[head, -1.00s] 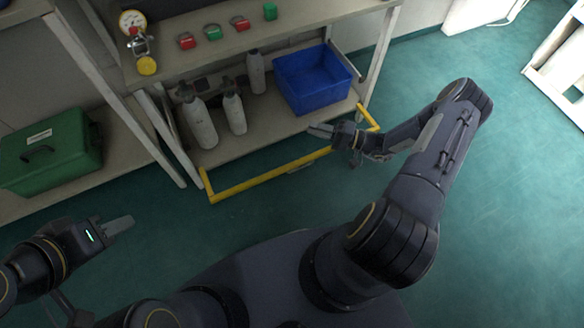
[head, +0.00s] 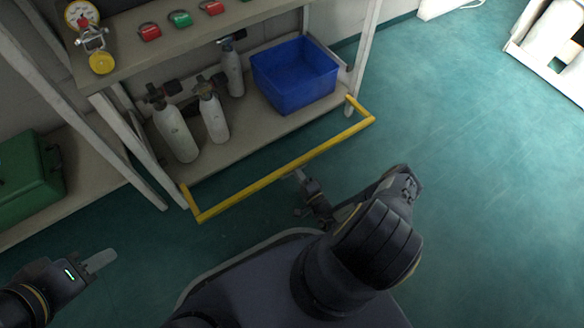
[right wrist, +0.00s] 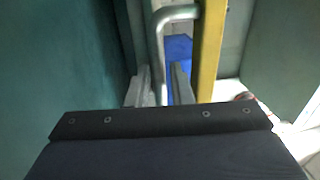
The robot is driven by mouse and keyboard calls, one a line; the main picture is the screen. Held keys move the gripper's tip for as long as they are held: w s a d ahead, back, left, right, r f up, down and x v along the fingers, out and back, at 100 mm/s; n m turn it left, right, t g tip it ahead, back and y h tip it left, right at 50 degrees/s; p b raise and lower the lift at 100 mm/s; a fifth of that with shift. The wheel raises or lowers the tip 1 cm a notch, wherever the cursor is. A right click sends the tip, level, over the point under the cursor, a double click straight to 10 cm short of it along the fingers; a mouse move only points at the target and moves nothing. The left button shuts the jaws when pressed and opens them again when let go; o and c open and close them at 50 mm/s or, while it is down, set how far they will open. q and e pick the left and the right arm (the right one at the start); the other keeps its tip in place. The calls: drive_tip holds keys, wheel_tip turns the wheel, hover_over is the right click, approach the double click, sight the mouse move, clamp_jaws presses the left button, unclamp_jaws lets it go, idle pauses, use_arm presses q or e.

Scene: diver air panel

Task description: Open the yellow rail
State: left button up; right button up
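The yellow rail (head: 270,177) runs across the front of the lower shelf in the head view, with a short arm at each end bent back towards the shelf. In the right wrist view the yellow rail (right wrist: 209,50) stands at the right, with a bent grey metal handle (right wrist: 157,40) beside it. My right gripper (head: 300,176) is close to the middle of the rail. In the right wrist view its fingers (right wrist: 160,88) are apart, with the handle's lower part between them; contact cannot be told. My left gripper (head: 100,262) is away at the lower left, its finger gap unclear.
A blue crate (head: 295,80) and several grey cylinders (head: 176,135) stand on the lower shelf behind the rail. A gauge (head: 82,15) and coloured blocks are on the upper shelf. A green case (head: 25,185) is at the left. The floor (head: 470,180) right of the rail is clear.

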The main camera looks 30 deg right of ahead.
use_arm(q)
drive_tip(key=shift+f, duration=0.4)
use_arm(e)
drive_tip(key=shift+w+a+r, duration=0.1)
drive_tip(key=shift+w+r, duration=0.1)
drive_tip(key=shift+w, duration=1)
clamp_jaws()
use_arm(q)
drive_tip(key=shift+r, duration=0.1)
